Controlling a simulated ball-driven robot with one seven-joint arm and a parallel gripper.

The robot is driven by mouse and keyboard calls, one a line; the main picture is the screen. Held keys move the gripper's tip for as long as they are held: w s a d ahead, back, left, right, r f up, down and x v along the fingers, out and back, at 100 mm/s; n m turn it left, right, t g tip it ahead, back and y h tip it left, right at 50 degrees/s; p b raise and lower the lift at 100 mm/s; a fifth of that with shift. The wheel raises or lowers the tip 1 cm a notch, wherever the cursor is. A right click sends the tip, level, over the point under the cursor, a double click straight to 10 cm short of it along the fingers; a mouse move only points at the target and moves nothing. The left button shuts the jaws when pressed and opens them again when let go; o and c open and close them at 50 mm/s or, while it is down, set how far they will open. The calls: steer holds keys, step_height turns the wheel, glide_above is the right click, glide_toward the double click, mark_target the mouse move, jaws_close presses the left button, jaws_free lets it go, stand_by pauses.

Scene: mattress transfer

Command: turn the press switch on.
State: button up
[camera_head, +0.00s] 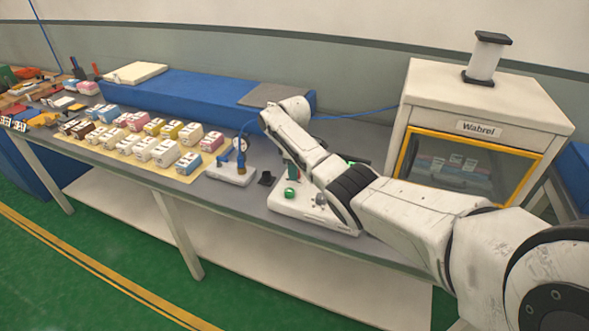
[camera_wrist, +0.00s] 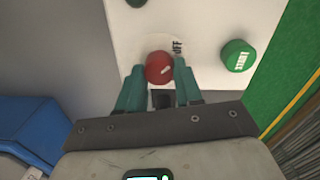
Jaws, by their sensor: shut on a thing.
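The white press panel (camera_head: 285,206) sits on the grey table in the head view, below my arm. In the wrist view the panel (camera_wrist: 208,18) carries a round red switch knob (camera_wrist: 159,66) with a pale mark on it and dark lettering, apparently "OFF", beside it. A green button (camera_wrist: 238,56) with white lettering is to its right; a green button also shows in the head view (camera_head: 290,193). My gripper (camera_wrist: 159,78) has its teal fingers on both sides of the red knob, shut on it. In the head view my arm hides the knob.
A white cabinet marked Wabrel (camera_head: 478,130) with a yellow-framed window stands at the right. A white-based device with a blue nozzle (camera_head: 232,174) is left of the panel. Small coloured cartons (camera_head: 165,153) stand in rows further left. A blue block (camera_head: 190,100) lies behind.

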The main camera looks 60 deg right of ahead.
steer(key=m, duration=0.4)
steer(key=shift+w, duration=0.1)
steer(key=m, duration=0.4)
steer(key=shift+d, duration=0.1)
steer(key=m+b, duration=0.1)
steer(key=m, duration=0.4)
steer(key=shift+m, duration=0.4)
steer(key=shift+d+m+b, duration=0.15)
steer(key=shift+m+b, duration=0.35)
steer(key=shift+m, duration=1.4)
steer(key=o, duration=1)
steer(key=shift+o, duration=0.2)
step_height(320, 180, up, 11)
steer(key=b, duration=0.1)
